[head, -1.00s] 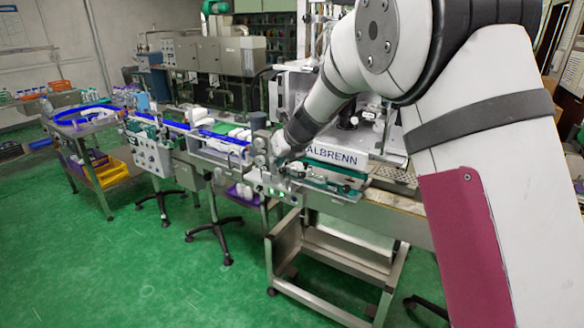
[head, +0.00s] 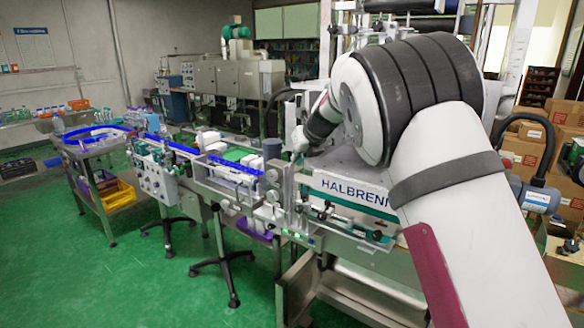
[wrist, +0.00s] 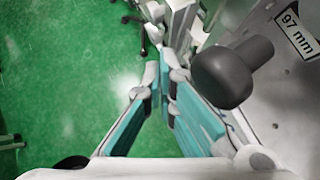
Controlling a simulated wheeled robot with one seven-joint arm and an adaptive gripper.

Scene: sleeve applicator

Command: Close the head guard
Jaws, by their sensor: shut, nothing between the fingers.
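The sleeve applicator's head (head: 352,180), a white panel lettered HALBRENN with a green stripe, stands right of centre in the head view, partly behind my arm. I cannot clearly pick out the head guard or tell how far open it is. My gripper (wrist: 163,88) is shut and empty, its two teal-padded fingers meeting at the tips in the wrist view. A dark round knob (wrist: 232,72) on a pale plate (wrist: 292,90) marked 97 mm is close to the right of the fingers.
A conveyor (head: 215,165) with blue rails and white bottles runs left from the machine. A yellow crate (head: 116,194) sits on a cart at the left. Cardboard boxes (head: 565,150) stand at the right. The green floor (head: 130,270) is clear at the front left.

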